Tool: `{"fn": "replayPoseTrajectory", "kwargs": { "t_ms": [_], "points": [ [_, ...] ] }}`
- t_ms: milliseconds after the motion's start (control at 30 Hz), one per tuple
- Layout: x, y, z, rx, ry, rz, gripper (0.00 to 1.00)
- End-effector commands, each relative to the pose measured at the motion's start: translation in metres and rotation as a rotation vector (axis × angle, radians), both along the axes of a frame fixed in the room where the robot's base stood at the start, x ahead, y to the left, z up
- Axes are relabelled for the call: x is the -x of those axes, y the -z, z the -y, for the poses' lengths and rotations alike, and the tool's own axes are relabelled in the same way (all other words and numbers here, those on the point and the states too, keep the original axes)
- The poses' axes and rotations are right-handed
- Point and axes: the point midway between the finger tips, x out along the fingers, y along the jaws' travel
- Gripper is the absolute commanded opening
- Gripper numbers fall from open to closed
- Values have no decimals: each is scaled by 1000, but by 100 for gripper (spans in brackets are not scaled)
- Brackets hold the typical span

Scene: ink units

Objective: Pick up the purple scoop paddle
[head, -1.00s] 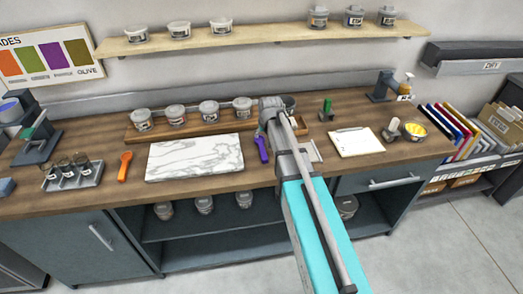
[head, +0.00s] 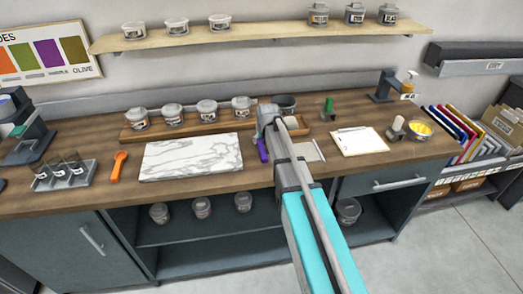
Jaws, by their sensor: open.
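The purple scoop paddle (head: 262,149) lies on the wooden counter, just right of the marble slab. Only part of it shows, because my arm and gripper cover the rest. My gripper (head: 261,133) is at the upper end of the visible purple part, pointing down toward the counter. It is open. Its fingertips are small and mostly hidden by my wrist, so I cannot tell whether they touch the paddle.
The marble slab (head: 192,158) lies to the left, with an orange scoop (head: 118,165) beyond it. A wooden tray (head: 185,129) of lidded jars stands behind. A dark cup (head: 285,103) is behind my wrist. A clipboard (head: 359,141) lies to the right.

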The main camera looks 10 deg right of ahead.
Motion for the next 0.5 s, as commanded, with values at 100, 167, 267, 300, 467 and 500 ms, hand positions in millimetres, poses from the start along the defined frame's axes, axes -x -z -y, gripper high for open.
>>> {"fn": "replayPoseTrajectory", "kwargs": {
  "t_ms": [100, 167, 267, 300, 467, 500],
  "points": [
    [0, 0, 0, 0, 0, 0, 74],
    [0, 0, 0, 0, 0, 0, 74],
    [0, 0, -1, 0, -1, 0, 74],
    [0, 0, -1, 0, -1, 0, 74],
    [-1, 4, -1, 0, -1, 0, 74],
    [-2, 6, -1, 0, -1, 0, 74]
  ]
}}
